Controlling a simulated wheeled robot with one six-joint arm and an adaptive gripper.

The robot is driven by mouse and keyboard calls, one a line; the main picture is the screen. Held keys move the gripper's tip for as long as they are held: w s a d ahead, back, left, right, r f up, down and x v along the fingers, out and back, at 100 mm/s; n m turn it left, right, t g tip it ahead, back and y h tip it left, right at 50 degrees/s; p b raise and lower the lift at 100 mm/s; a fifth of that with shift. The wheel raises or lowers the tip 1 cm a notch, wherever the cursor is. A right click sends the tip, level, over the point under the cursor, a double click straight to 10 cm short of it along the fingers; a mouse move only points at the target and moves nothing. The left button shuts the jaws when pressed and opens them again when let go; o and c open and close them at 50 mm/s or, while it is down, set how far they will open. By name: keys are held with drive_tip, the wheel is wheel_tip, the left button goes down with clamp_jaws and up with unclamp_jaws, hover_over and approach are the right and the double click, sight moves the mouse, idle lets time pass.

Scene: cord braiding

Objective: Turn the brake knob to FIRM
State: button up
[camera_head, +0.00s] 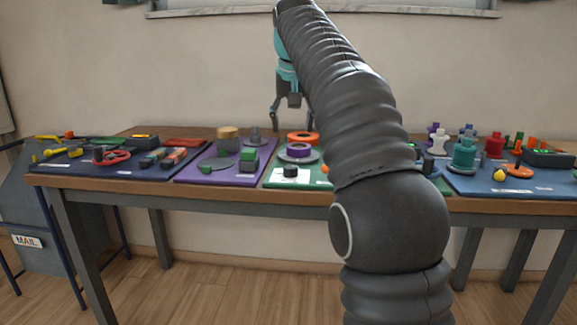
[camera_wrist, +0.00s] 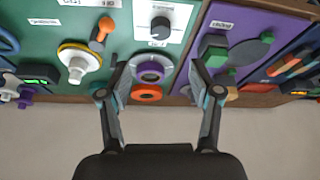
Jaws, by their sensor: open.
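A black knob (camera_head: 291,170) stands on a white plate near the front edge of the green mat (camera_head: 271,177). It looks like the brake knob, but its markings are too small to read. In the wrist view the knob (camera_wrist: 160,25) is at the top, beyond the fingertips, and its setting cannot be told. My gripper (camera_head: 292,118) hangs over the back part of the green mat, behind the knob. In the wrist view my gripper (camera_wrist: 158,66) is open, fingers spread, with nothing held.
A purple ring (camera_head: 299,151) on a grey disc and an orange ring (camera_head: 302,137) lie behind the knob. A purple mat (camera_head: 196,174) with green blocks is to the left. A blue mat (camera_head: 462,184) with spools is to the right. My arm hides part of the table.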

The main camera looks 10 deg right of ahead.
sight(290, 167)
drive_tip(key=b+x, duration=0.1)
drive_tip(key=x, duration=0.3)
drive_tip(key=b+x, duration=0.2)
drive_tip(key=x, duration=0.3)
drive_tip(key=b+x, duration=0.1)
drive_tip(key=x, duration=0.4)
drive_tip(key=shift+w+r, duration=0.15)
drive_tip(key=shift+w, duration=0.2)
drive_tip(key=c, duration=1.1)
drive_tip(key=shift+c, duration=0.2)
